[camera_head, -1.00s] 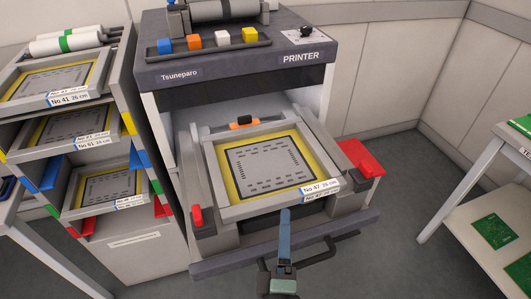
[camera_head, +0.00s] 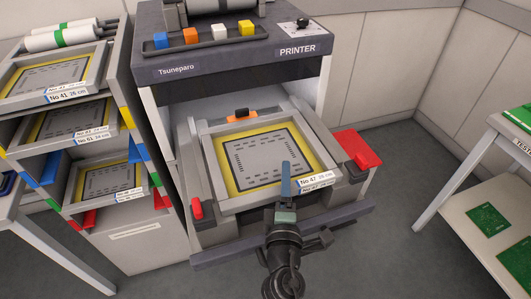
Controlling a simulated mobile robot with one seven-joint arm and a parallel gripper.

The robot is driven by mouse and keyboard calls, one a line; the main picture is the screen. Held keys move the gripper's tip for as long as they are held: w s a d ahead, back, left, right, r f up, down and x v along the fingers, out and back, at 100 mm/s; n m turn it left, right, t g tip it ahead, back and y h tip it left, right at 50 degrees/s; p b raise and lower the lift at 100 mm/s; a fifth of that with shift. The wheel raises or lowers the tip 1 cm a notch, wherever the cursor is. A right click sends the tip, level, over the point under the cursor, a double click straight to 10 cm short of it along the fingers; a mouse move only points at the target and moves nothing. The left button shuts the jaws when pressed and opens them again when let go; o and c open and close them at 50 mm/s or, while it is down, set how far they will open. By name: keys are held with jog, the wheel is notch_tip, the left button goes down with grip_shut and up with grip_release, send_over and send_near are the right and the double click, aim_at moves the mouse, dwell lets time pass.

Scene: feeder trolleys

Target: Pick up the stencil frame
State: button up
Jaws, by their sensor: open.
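A stencil frame (camera_head: 215,170) lies in the open bay of the printer (camera_head: 232,66). It has a grey rim, a yellow border and a grey patterned sheet, with a white label reading No 47, 26 cm on its front edge. My gripper (camera_head: 286,170) is open and empty, its blue fingers over the front right part of the frame. The fingers and wrist hide a bit of the sheet and front rim. I cannot tell whether the fingers touch the frame. More labelled stencil frames (camera_head: 50,82) lie in the rack at the left.
Red blocks (camera_head: 356,148) stand on the printer's right side, and a smaller red one (camera_head: 197,208) at its left. An orange clip (camera_head: 242,116) sits behind the frame. A white table (camera_head: 515,150) with green boards is at the right; the floor between is clear.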

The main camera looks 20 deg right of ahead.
grip_shut()
dwell(0.3)
dwell(0.9)
jog(key=shift+r, duration=0.1)
